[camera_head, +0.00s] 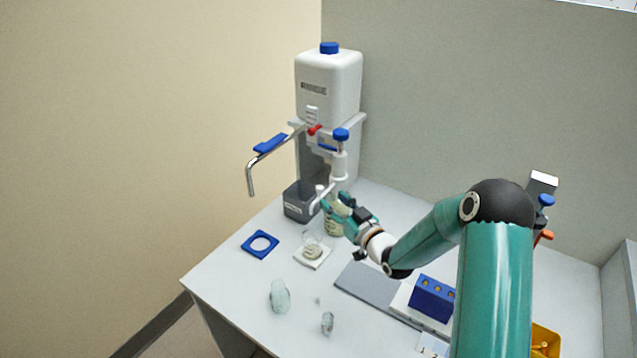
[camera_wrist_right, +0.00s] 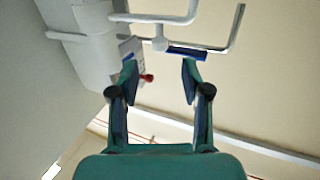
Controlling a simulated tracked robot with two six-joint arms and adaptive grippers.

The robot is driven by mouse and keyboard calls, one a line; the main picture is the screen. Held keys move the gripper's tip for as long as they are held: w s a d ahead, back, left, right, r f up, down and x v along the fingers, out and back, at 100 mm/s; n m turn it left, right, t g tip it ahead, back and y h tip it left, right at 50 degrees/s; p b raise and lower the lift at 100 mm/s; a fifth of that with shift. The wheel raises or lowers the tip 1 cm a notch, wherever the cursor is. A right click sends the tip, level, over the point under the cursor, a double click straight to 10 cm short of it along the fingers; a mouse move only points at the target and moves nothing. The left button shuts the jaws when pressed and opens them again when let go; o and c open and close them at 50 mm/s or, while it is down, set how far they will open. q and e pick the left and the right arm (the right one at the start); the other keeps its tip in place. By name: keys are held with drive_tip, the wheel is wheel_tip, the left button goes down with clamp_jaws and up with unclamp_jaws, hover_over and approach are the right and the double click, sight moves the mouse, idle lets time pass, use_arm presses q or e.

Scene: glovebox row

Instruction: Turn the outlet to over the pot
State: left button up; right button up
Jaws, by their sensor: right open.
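A thin metal outlet tube (camera_head: 272,154) with a blue grip (camera_head: 270,143) reaches left from the white dispenser (camera_head: 330,82), its bent end pointing down. It also shows in the right wrist view (camera_wrist_right: 236,28). A white spout (camera_head: 338,166) with a blue knob stands at the dispenser's front right. My right gripper (camera_head: 333,203) is open and empty, close to the low end of the white spout; contact cannot be told. A clear glass pot (camera_head: 312,247) sits on a white square pad. My left gripper is not in view.
Small glass vessels (camera_head: 280,296) stand near the front. A grey mat (camera_head: 365,289) and a blue block (camera_head: 432,299) lie on the right, under my right arm. The left table edge is clear.

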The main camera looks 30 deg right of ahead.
sight(322, 190)
drive_tip(key=w+p, duration=0.2)
drive_tip(key=w, duration=0.5)
drive_tip(key=shift+w, duration=0.35)
clamp_jaws()
